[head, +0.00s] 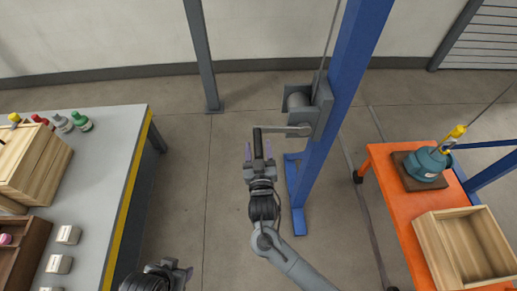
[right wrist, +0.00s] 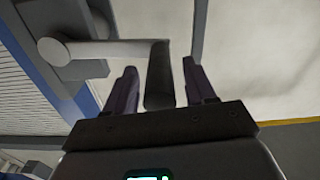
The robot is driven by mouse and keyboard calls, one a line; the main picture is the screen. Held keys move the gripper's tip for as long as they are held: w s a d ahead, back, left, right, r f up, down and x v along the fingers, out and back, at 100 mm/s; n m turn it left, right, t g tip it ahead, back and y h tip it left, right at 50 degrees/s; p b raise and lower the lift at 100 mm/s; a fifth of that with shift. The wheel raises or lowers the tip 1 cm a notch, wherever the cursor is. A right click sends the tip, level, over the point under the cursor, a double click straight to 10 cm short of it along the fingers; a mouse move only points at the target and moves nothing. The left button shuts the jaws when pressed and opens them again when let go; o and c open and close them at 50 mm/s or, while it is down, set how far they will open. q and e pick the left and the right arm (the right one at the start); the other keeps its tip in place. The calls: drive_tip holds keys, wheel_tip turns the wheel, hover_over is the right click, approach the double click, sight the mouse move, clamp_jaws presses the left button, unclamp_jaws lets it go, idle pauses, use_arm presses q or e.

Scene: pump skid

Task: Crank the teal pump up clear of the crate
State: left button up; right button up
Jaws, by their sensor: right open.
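The teal pump (head: 426,163) sits on a brown base on the orange table, with a yellow hook (head: 453,138) and a cable at its top. The winch (head: 305,108) is on the blue post, and its crank arm (head: 285,131) points left to a dark handle (head: 258,143). My right gripper (head: 260,152) is open with its fingers on either side of the handle. In the right wrist view the handle (right wrist: 160,75) stands between the two fingers, with gaps on both sides. The wooden crate (head: 432,250) is on the orange table in front of the pump. My left gripper (head: 180,272) is at the bottom edge.
The blue post (head: 345,85) rises beside my right gripper, its foot on the floor. A grey workbench (head: 118,150) with bottles, a wooden box and small blocks stands at the left.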

clamp_jaws()
idle(0.3)
drive_tip(key=shift+r, duration=0.1)
